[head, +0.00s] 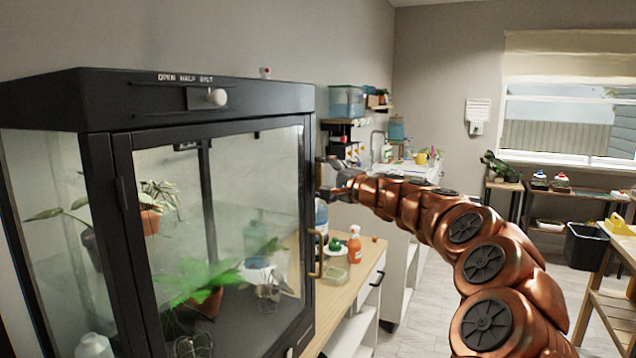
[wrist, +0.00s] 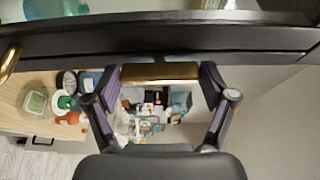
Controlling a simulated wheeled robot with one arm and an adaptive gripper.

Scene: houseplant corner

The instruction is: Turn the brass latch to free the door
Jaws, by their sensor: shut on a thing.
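The glass cabinet's black-framed door (head: 222,138) stands closed in the head view, with plants behind its glass. My gripper (head: 328,176) is at the door's right edge, above the curved brass handle (head: 319,254). In the wrist view the brass latch (wrist: 160,73) lies flat across the picture against the black frame (wrist: 200,38). My gripper's two fingers (wrist: 160,85) are on its two ends, shut on it. The brass handle also shows at the left of the wrist view (wrist: 9,65). In the head view my gripper mostly hides the latch.
A white knob (head: 217,97) sits on the cabinet's top panel, under small lettering. A wooden counter (head: 345,296) right of the cabinet holds an orange spray bottle (head: 354,246) and small dishes. Open floor (head: 420,318) lies beyond it, partly behind my arm.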

